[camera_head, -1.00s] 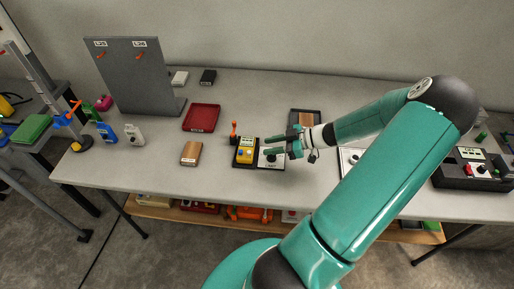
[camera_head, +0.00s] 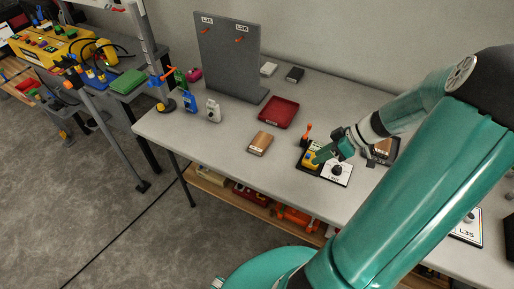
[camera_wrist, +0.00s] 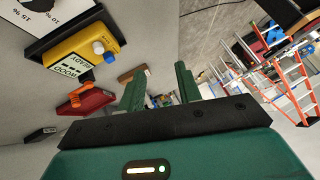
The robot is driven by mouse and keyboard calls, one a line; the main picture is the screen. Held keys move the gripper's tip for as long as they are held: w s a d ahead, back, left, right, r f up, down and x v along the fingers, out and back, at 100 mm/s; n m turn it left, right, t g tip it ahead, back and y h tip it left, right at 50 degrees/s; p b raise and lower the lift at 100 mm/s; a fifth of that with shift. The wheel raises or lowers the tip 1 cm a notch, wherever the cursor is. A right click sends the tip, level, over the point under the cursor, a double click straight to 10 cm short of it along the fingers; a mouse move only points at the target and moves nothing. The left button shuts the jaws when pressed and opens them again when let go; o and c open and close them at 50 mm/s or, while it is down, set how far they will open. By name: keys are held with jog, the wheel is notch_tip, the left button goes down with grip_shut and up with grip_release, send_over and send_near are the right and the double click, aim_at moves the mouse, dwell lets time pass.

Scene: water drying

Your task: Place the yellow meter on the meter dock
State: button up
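The yellow meter (camera_head: 310,159) sits on the left part of a black base (camera_head: 302,169), beside a white plate with a dark knob (camera_head: 337,171). I cannot tell for sure whether this base is the meter dock. In the wrist view, the meter (camera_wrist: 83,48) shows at the upper left, with a screen reading wood ready and blue and white knobs. My gripper (camera_head: 325,154) is close to the meter's right side in the head view. In the wrist view, its green fingers (camera_wrist: 160,88) are apart with nothing between them, and the meter lies outside them.
An orange-topped peg (camera_head: 307,132) stands just behind the meter. A wooden block (camera_head: 260,143), a red tray (camera_head: 279,113) and a grey upright panel (camera_head: 228,55) are to the left. A dark tray with a brown block (camera_head: 382,150) is right of my gripper. The table's front left is clear.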

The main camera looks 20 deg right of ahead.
jog(key=s+a+r+m+h, duration=0.2)
jog(key=a+r+m+h, duration=0.1)
jog(key=a+r, duration=0.7)
jog(key=s+a+r+m+t+h, duration=0.1)
jog(key=s+a+r+m+h, duration=0.2)
jog(key=a+r, duration=0.8)
jog(key=shift+s+a+m+t+h, duration=0.35)
jog(key=shift+a+h, duration=0.35)
jog(key=shift+a, duration=0.9)
